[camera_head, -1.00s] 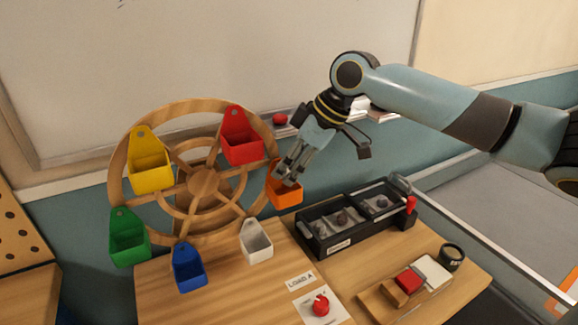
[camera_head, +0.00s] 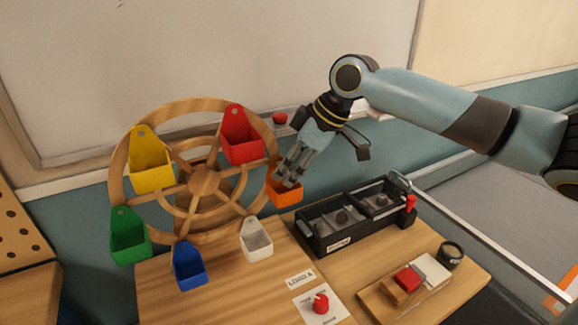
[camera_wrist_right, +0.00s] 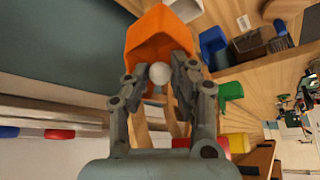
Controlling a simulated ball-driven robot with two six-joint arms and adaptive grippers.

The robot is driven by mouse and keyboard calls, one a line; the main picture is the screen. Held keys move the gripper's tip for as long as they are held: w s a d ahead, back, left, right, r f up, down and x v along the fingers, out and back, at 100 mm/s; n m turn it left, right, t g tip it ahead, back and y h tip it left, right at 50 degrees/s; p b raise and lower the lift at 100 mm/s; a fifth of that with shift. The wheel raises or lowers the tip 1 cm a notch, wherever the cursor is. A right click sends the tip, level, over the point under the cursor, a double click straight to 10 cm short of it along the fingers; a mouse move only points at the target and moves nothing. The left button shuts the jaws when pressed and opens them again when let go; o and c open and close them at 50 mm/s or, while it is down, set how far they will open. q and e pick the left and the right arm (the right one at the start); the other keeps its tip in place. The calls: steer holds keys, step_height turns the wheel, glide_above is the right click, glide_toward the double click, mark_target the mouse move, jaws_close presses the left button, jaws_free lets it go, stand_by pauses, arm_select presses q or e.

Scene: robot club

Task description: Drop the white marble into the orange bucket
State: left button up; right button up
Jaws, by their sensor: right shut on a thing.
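The orange bucket (camera_head: 284,194) hangs on the right side of the wooden wheel in the head view. It also shows at the top of the right wrist view (camera_wrist_right: 158,35). My right gripper (camera_head: 287,182) is at the bucket's opening. In the right wrist view, my right gripper (camera_wrist_right: 158,78) is shut on the white marble (camera_wrist_right: 159,73), which sits between the fingertips in front of the bucket's opening. The marble cannot be made out in the head view. My left gripper is not in view.
The wooden wheel (camera_head: 204,182) also carries red (camera_head: 241,140), yellow (camera_head: 150,165), green (camera_head: 129,243), blue (camera_head: 188,269) and white (camera_head: 256,245) buckets. A black tray (camera_head: 327,239) with dark round things stands to the right. A red knob (camera_head: 320,303) is at the front.

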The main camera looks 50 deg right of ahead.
steer(key=shift+f, duration=0.2)
steer(key=o, duration=1)
steer(key=shift+c, duration=0.2)
steer(key=shift+r, duration=0.1)
step_height(320, 180, up, 7)
steer(key=p, duration=0.7)
